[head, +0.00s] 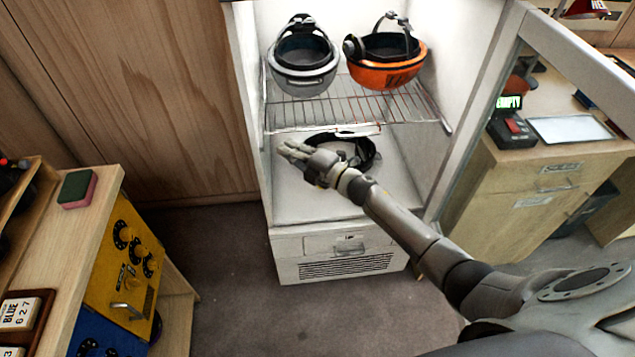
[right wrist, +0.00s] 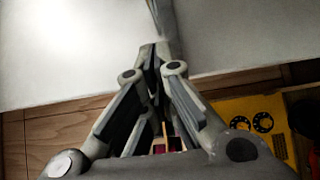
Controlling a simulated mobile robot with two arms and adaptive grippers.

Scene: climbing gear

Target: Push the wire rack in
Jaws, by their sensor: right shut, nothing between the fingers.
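The wire rack (head: 330,112) spans the inside of an open white cabinet. A grey helmet (head: 303,62) and an orange helmet (head: 386,66) rest upside down on it. My right gripper (head: 284,149) is shut and empty, at the left side of the cabinet opening, below the rack's front edge in the picture. I cannot tell whether it touches the rack. In the right wrist view the closed fingers (right wrist: 151,55) point at a pale cabinet surface; the rack does not show there. My left gripper is out of view.
A dark headgear piece (head: 357,150) lies on the cabinet floor (head: 300,206), partly behind my gripper. The cabinet's open glass door (head: 483,105) stands at the right, close to my right arm. A wooden desk with a yellow panel (head: 128,265) is at the left. Carpet (head: 225,270) is clear between.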

